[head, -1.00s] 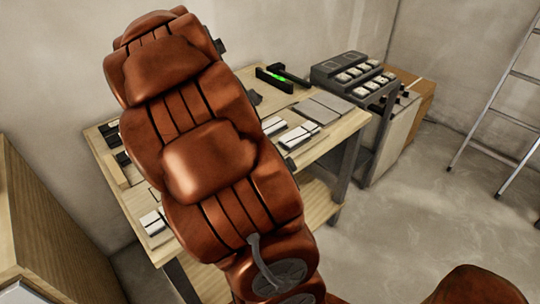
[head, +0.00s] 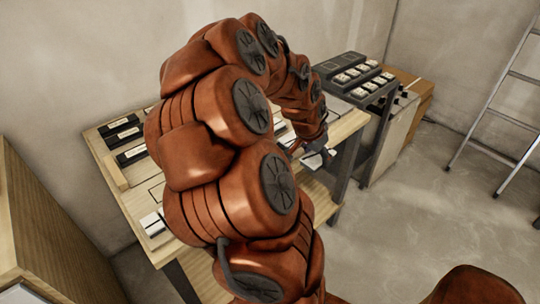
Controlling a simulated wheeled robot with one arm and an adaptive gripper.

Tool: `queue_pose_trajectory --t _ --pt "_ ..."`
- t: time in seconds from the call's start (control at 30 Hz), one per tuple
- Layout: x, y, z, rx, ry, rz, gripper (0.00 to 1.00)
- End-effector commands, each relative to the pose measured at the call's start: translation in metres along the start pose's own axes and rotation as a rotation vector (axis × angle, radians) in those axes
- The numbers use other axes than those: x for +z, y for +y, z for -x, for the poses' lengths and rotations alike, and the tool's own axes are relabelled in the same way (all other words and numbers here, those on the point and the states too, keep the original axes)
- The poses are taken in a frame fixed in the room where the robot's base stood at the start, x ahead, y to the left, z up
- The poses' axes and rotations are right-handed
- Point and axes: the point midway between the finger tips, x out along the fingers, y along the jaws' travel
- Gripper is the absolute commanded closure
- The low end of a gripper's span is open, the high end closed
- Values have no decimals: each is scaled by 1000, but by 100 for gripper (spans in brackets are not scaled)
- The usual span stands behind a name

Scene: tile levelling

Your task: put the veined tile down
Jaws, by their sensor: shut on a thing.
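My gripper (head: 322,151) is at the right front edge of the wooden workbench (head: 346,127), small and partly hidden by its own arm. It is shut on a pale, flat piece (head: 312,160), taken to be the veined tile. The veins are too small to make out. I cannot tell whether the tile touches anything beneath it. My arm hides most of the bench top, including its middle.
Black boxes with pale labels (head: 128,144) stand on the bench's left side, and a white block (head: 152,224) lies at its front left. A dark stepped rack (head: 352,78) holds several pale pieces at right. A ladder (head: 505,95) leans on the wall beyond open floor.

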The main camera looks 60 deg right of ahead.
Motion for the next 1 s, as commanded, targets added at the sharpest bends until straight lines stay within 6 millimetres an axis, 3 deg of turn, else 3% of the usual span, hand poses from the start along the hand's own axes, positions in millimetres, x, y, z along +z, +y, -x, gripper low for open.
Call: queue_pose_trajectory --t 0.17,0.6,0.8,1.0 --pt "8 -26 2 1 2 2 80" --pt "37 -117 6 -1 2 2 80" --pt "44 -139 5 0 3 -1 80" --pt "48 -148 5 -1 1 -1 80"
